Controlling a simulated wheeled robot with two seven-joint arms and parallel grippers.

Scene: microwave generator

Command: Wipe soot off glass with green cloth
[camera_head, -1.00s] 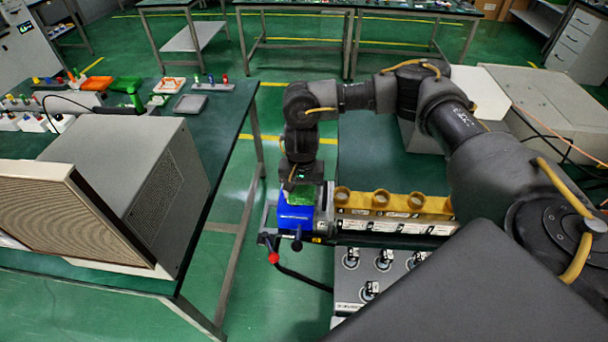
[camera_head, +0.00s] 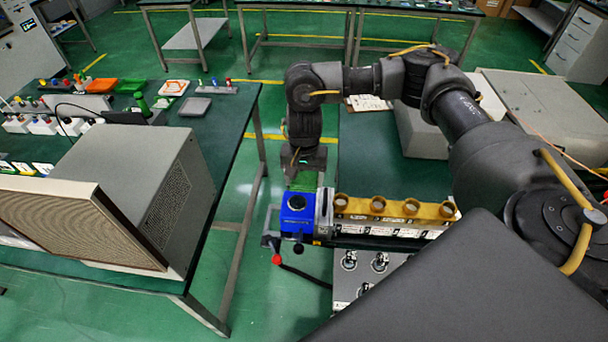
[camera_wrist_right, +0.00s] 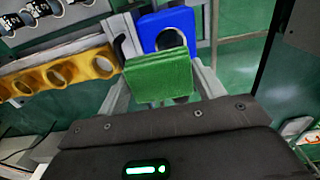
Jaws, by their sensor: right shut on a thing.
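The blue block (camera_head: 297,222) sits at the left end of the bench apparatus. A round dark glass (camera_head: 297,202) shows in its top face; soot on it is too small to make out. My right gripper (camera_head: 303,178) is just beyond the block, shut on the green cloth (camera_head: 304,184). In the right wrist view the folded green cloth (camera_wrist_right: 158,78) is between the two fingers and overlaps the near side of the blue block (camera_wrist_right: 168,24), hiding part of the round opening. I cannot tell whether cloth and block touch. My left gripper is not in view.
A red-tipped lever (camera_head: 277,259) sticks out below the block. A large grey box (camera_head: 130,175) stands on the left table. Green floor (camera_head: 235,205) is open between the tables.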

